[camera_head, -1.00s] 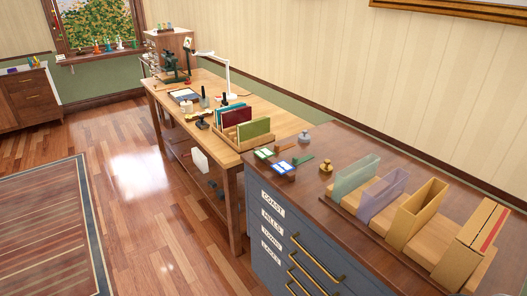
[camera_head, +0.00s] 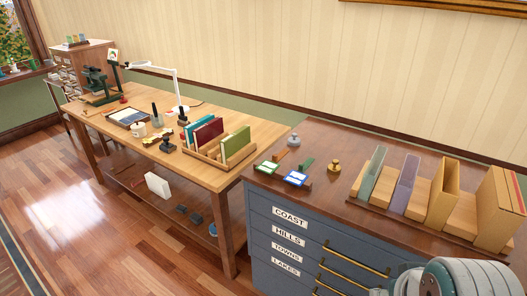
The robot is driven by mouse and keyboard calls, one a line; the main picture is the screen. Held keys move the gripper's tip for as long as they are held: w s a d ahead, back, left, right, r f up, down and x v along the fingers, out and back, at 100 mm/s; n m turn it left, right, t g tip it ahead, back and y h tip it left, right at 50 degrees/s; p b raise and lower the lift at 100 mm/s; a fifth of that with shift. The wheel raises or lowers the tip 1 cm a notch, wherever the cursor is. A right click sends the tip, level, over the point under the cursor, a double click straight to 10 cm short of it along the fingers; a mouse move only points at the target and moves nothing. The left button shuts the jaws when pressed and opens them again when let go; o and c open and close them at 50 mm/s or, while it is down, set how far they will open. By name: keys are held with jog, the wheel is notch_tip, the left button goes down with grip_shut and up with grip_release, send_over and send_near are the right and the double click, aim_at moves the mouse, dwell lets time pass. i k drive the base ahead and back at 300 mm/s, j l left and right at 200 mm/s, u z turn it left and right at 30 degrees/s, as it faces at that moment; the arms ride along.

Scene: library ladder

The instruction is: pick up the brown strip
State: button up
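A small brown strip (camera_head: 280,155) lies on the brown top of the blue drawer cabinet, near its left end. My gripper's fingers are not in view; only a grey part of my arm shows at the bottom right, in front of the cabinet.
A blue card holder (camera_head: 296,179) and a brass weight (camera_head: 334,166) stand near the strip. An upright file rack (camera_head: 378,215) fills the cabinet's right side. The wooden table (camera_head: 214,178) at left holds books, a lamp and tools. Open floor (camera_head: 150,255) lies in front of the table.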

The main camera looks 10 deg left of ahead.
aim_at(275, 158)
jog(key=i+j, duration=0.15)
jog(key=j, duration=0.25)
jog(key=i+j+z, duration=0.1)
jog(key=j, duration=0.25)
jog(key=i+j+z, duration=0.1)
jog(key=j, duration=0.3)
jog(key=i+j, duration=0.15)
jog(key=j, duration=0.25)
jog(key=i+j+z, duration=0.1)
jog(key=j, duration=0.3)
jog(key=i+j+z, duration=0.15)
jog(key=i+j, duration=0.5)
jog(key=i, duration=0.05)
